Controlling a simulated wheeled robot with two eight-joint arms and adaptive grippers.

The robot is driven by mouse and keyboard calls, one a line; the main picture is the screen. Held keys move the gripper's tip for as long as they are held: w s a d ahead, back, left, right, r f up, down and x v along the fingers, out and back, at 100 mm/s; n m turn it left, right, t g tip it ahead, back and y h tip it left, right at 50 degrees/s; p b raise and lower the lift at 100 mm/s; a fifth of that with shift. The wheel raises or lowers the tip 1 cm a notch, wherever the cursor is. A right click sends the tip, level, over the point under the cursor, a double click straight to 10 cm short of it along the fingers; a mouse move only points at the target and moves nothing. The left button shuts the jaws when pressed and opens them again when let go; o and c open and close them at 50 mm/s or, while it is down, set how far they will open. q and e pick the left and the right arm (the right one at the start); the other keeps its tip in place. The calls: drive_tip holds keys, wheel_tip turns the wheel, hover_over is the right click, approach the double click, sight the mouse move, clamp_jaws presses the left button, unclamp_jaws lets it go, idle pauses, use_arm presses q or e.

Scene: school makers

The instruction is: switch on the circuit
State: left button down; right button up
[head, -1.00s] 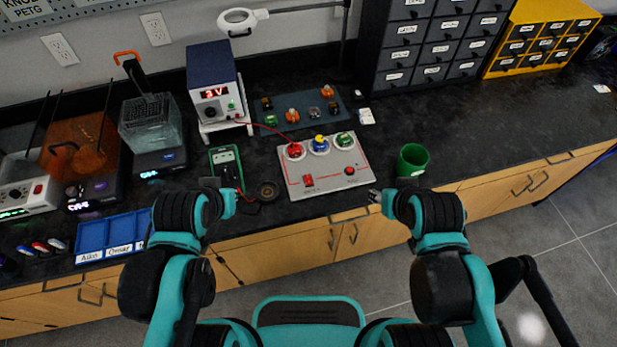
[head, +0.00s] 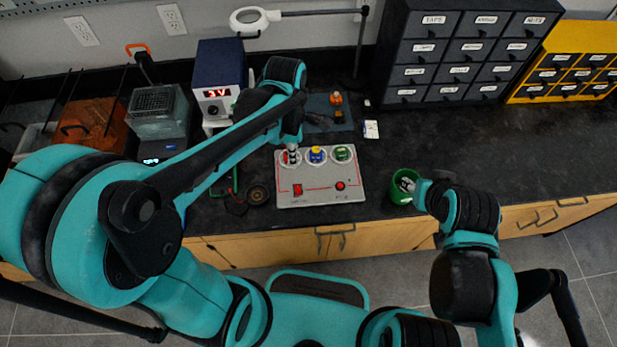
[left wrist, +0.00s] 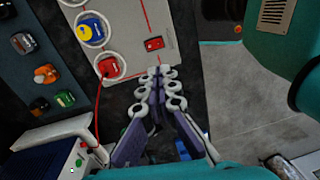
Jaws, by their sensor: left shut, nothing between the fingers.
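The circuit board (head: 318,197) is a light grey panel on the dark bench. It carries a red rocker switch (head: 297,189), a round red part (head: 340,186), and a row of ringed modules: red (head: 285,160), blue-yellow (head: 316,154) and green (head: 342,153). My left gripper (head: 292,156) is shut and empty, appearing over the red module. In the left wrist view its fingertips (left wrist: 162,72) point at the board's edge near the rocker switch (left wrist: 154,44). I cannot tell the switch position. My right gripper (head: 407,184) appears over the green cup; its jaws are unclear.
The blue power supply (head: 220,80) shows red digits, and a red wire (left wrist: 98,105) runs to the red module. A mat with loose modules (left wrist: 50,75) lies behind the board. A green cup (head: 402,197) stands right. Drawer cabinets (head: 455,60) line the back right.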

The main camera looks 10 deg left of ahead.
sight(298, 193)
use_arm(q)
drive_tip(key=shift+w+d+f+n, duration=0.15)
drive_tip(key=shift+d+n, duration=0.1)
drive_tip(key=shift+n, duration=0.15)
drive_tip(key=f+b, duration=0.2)
drive_tip(key=f, duration=0.2)
drive_tip(key=s+f+b, duration=0.1)
drive_tip(key=f+b, duration=0.1)
drive_tip(key=f, duration=0.3)
drive_tip(key=f+b, duration=0.2)
drive_tip(key=f, duration=0.2)
drive_tip(key=shift+s+d+f, duration=0.2)
drive_tip(key=shift+s+f, duration=0.1)
drive_tip(key=shift+f, duration=0.1)
